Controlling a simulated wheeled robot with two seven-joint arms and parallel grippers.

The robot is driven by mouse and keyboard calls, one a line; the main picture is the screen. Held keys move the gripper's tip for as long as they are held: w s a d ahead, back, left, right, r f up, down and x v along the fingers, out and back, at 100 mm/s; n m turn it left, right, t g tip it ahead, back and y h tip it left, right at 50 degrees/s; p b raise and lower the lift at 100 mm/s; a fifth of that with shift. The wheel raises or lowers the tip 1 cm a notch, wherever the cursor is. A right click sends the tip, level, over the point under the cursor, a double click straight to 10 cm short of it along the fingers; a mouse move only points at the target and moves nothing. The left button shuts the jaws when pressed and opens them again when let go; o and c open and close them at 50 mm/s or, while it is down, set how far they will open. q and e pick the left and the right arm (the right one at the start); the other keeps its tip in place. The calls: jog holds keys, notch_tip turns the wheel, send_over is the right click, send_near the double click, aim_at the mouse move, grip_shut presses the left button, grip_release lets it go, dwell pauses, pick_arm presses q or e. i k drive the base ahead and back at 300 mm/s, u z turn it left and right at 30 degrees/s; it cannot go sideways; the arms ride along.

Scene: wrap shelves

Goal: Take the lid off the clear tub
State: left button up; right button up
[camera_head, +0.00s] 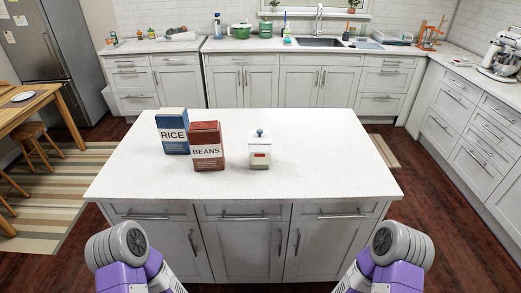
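The clear tub (260,160) stands upright on the white-topped island, right of the boxes. It has a small red label on its front and whitish, see-through-looking walls. A pale lid (260,140) with a blue-grey knob on top sits on the tub. Of my two arms, only grey and purple links show at the bottom left and bottom right edges. Neither gripper is in view, and nothing touches the tub.
A blue RICE box (172,131) and a red BEANS box (206,147) stand close together left of the tub. The island top (330,170) is clear to the right and in front. Cabinet doors and handles line its front.

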aim_at(259, 136)
jog(key=z, duration=1.2)
jog(key=i, duration=0.5)
jog(key=u, duration=1.2)
